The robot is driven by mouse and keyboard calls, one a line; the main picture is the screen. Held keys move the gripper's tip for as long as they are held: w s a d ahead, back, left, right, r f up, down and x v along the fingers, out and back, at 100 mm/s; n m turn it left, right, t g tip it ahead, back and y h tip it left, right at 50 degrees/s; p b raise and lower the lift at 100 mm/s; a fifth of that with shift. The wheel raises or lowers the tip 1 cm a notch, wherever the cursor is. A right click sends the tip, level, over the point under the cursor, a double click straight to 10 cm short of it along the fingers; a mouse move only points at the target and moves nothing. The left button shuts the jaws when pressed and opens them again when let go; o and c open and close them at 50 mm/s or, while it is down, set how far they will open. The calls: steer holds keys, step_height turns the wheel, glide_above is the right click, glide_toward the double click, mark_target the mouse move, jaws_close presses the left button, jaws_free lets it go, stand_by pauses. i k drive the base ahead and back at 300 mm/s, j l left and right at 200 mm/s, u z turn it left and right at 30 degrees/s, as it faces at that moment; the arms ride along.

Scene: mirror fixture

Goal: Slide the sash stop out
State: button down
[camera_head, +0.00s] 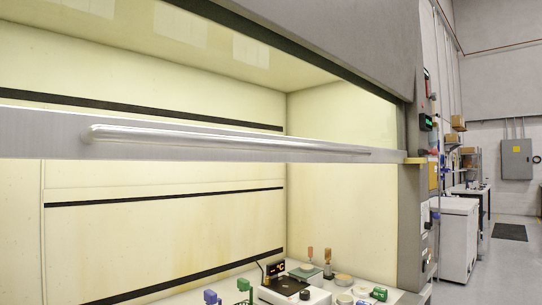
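A fume hood fills most of the view. Its sash has a grey metal bottom rail (40,134) with a long pale handle bar (230,140), and it stands partly raised. A small yellow tab (415,160) sticks out on the hood's right post, level with the rail's right end. It looks like the sash stop, but it is too small to be sure. My gripper is not in view.
On the hood floor at the bottom are a hotplate-like device (296,292), small dishes, and blue and green items. The right post (412,240) carries switches and labels. Beyond it are a white cabinet (457,238) and open floor with a dark mat (509,231).

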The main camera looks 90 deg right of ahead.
mark_target(435, 151)
steer(key=z, duration=3.6)
